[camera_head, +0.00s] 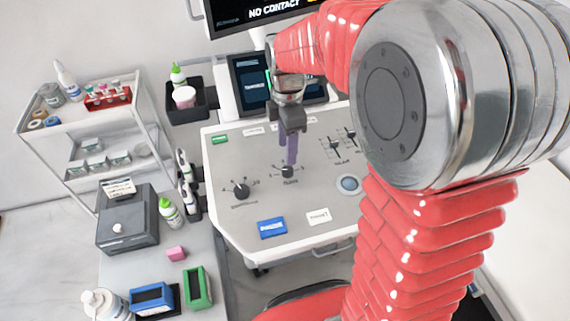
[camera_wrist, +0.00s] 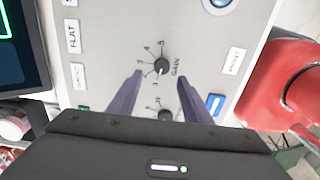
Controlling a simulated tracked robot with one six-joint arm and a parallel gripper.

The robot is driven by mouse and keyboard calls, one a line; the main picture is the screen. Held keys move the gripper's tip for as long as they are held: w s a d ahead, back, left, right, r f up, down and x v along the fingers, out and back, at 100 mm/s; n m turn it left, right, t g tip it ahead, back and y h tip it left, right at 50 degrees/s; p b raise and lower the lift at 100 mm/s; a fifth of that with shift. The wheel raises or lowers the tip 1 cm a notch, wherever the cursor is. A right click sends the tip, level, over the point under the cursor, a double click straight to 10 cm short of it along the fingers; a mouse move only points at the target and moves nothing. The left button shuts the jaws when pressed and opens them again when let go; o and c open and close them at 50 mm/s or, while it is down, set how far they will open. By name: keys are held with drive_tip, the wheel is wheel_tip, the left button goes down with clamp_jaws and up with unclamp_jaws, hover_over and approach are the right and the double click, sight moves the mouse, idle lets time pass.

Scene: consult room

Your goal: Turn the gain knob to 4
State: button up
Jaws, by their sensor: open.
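The gain knob (camera_wrist: 161,66) is a small black round knob on the grey console panel. The word GAIN is printed beside it, with small numbers around its other side. In the head view it is the right-hand knob (camera_head: 287,172). Its pointer and the number it faces are too small to read surely. My gripper (camera_wrist: 159,78) is open, with its two purple fingers apart on either side of the knob as seen from the wrist. In the head view my gripper (camera_head: 290,160) points down at the knob. I cannot tell whether the tips touch it.
A second black knob (camera_head: 241,190) is close by on the left. Sliders (camera_head: 343,142) and a round blue trackball (camera_head: 348,185) lie to the right. A screen (camera_head: 250,85) stands behind.

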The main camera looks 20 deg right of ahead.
sight(288, 169)
wheel_tip(288, 169, down, 7)
drive_tip(key=shift+s+f, duration=0.15)
drive_tip(key=shift+f, duration=0.05)
drive_tip(key=shift+s, duration=0.1)
drive_tip(key=shift+c, duration=0.4)
drive_tip(key=shift+s, duration=0.1)
drive_tip(key=c, duration=0.9)
drive_tip(key=shift+a, duration=0.35)
drive_tip(key=shift+c, duration=0.4)
drive_tip(key=shift+d, duration=0.4)
